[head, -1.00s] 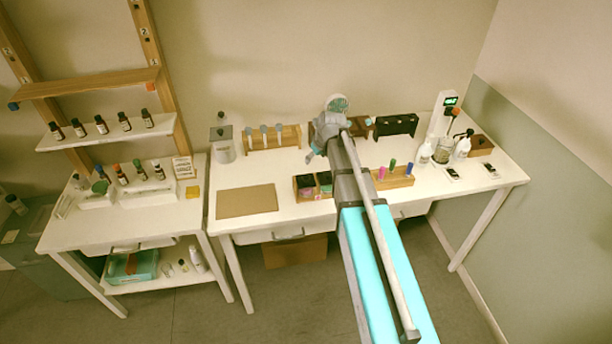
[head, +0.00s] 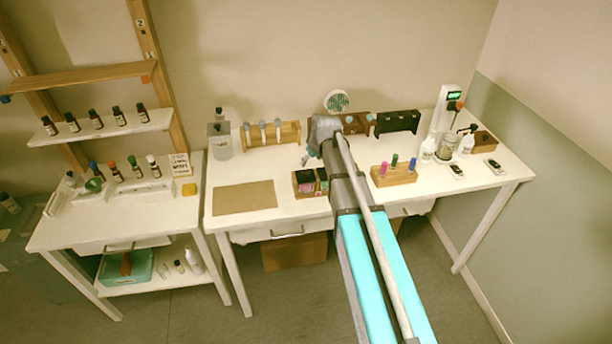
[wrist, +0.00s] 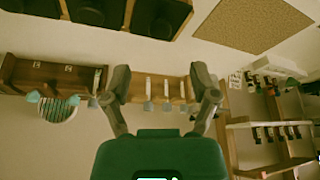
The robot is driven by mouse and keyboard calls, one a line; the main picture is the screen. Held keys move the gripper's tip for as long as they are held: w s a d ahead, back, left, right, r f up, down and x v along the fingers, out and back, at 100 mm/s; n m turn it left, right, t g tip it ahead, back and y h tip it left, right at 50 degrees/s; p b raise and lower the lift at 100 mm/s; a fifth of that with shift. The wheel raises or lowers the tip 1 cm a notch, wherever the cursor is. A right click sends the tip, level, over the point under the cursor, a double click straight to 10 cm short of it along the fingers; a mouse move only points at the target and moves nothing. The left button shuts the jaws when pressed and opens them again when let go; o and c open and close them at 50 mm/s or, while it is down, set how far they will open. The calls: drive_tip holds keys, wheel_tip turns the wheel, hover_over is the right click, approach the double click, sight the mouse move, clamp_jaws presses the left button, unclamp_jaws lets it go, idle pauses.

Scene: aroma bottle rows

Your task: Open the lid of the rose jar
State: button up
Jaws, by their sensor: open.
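I cannot tell which thing is the rose jar, as no label is readable. A wooden box (head: 296,192) with dark compartments stands near the front of the middle table. It holds pink and green items, and my arm partly hides it. Dark compartments of a box (wrist: 95,12) also show at the top of the wrist view. My gripper (wrist: 160,92) is open and empty, its two fingers apart. In the head view it is above the middle table, behind the box, and its fingertips are hard to make out.
A rack of white tubes (head: 284,141) and a brown rack (head: 356,121) stand at the back. A brown mat (head: 245,197) lies at left. A holder with coloured pegs (head: 398,175) stands right of my arm. Small bottles (head: 118,172) fill the left table and shelf.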

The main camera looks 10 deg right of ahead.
sight(306, 172)
drive_tip(key=shift+b+x, duration=3.3)
drive_tip(key=shift+x, duration=0.55)
drive_tip(key=shift+w, duration=0.1)
clamp_jaws()
